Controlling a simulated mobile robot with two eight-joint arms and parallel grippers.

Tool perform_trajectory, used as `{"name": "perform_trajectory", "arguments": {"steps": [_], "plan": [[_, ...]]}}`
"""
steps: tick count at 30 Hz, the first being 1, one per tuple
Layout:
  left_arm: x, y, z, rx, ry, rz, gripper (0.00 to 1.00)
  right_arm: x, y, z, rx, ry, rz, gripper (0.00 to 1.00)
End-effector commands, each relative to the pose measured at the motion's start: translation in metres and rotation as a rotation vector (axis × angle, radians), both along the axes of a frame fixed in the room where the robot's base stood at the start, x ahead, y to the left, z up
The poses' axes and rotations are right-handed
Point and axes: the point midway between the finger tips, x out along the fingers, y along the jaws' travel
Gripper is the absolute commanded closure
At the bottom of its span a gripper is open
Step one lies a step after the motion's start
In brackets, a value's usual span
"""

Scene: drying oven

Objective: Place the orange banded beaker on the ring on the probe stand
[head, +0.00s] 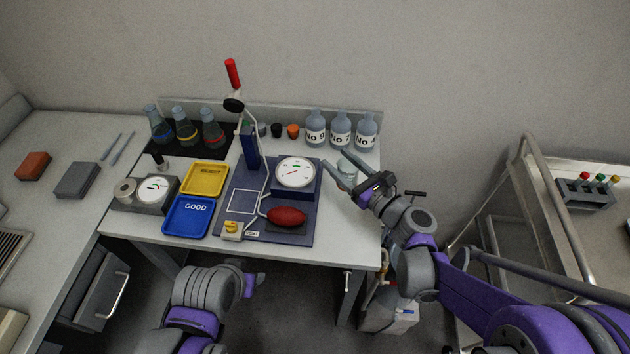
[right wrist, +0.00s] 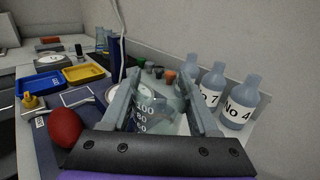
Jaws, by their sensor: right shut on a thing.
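A clear beaker (head: 347,174) with printed graduations is between the fingers of my right gripper (head: 334,159), at the right side of the table. In the right wrist view the beaker (right wrist: 155,114) sits between both fingers; I cannot make out an orange band. The gripper is shut on it. I cannot tell whether its base touches the table. A stand with a blue post (head: 249,150), a bent wire and a red-handled part (head: 232,75) rises from the blue base; I cannot clearly pick out its ring. My left gripper (head: 256,280) is low before the table, its fingers unclear.
Several numbered bottles (head: 340,130) stand behind the beaker. Yellow (head: 205,178) and blue (head: 187,216) trays and banded flasks (head: 186,133) are on the left. A cart (head: 560,215) stands right.

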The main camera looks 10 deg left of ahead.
Motion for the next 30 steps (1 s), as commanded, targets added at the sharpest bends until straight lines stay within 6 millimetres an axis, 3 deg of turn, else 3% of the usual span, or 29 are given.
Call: {"name": "perform_trajectory", "arguments": {"steps": [6,18,30], "plan": [[-0.002,0.000,-0.008,0.000,0.004,0.000,0.50,0.001,0.000,-0.040,0.000,0.000,-0.002,1.00],[-0.003,0.000,-0.015,0.000,0.007,0.000,0.50,0.001,0.000,-0.085,-0.001,-0.001,-0.002,1.00],[-0.004,0.000,-0.017,0.000,0.007,0.000,0.50,0.000,0.000,-0.092,0.000,0.000,-0.002,1.00]]}}
